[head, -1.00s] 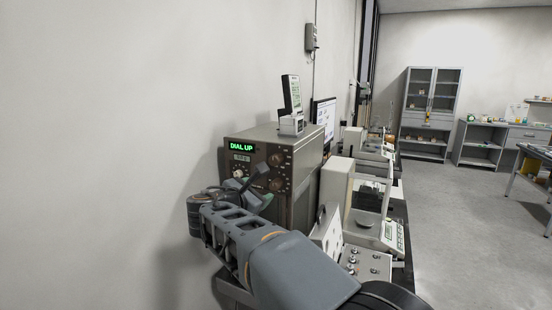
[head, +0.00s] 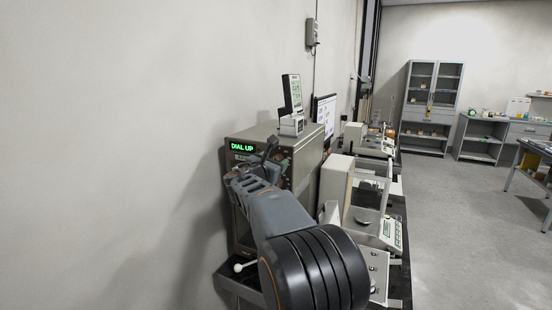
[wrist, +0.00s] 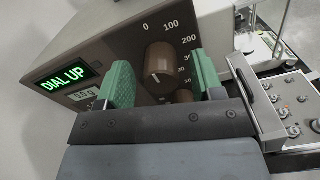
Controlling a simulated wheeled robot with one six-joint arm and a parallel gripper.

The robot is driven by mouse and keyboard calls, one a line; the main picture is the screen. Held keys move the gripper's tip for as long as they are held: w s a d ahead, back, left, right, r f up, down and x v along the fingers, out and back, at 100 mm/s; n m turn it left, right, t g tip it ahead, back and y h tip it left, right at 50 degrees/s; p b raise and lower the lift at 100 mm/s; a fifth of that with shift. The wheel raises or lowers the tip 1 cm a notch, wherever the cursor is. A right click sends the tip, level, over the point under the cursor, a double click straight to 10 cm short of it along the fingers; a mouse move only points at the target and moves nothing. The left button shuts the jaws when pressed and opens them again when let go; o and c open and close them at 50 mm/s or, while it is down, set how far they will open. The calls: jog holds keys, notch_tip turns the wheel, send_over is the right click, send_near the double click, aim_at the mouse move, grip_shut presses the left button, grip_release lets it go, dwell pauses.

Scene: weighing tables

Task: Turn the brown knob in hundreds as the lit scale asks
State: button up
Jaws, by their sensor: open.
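The lit scale (head: 303,160) is a grey-brown box whose green sign (head: 241,147) reads DIAL UP; the sign also shows in the wrist view (wrist: 68,75). In the wrist view the upper brown knob (wrist: 158,66) sits beside the marks 0, 100 and 200, with a pale line on its face. A lower brown knob (wrist: 183,96) is partly hidden behind my gripper. My gripper (wrist: 162,72) is open, its green pads to the left and right of the upper knob in the picture; contact cannot be told.
A small readout (wrist: 84,100) sits under the sign, partly covered by the left pad. A box with several metal knobs (wrist: 297,105) stands to the right. The wall is close on the left; open floor (head: 440,220) lies right.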

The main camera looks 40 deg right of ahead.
jog(key=shift+w+d, duration=0.3)
jog(key=shift+d, duration=0.35)
jog(key=c, duration=0.9)
jog(key=shift+f, duration=0.1)
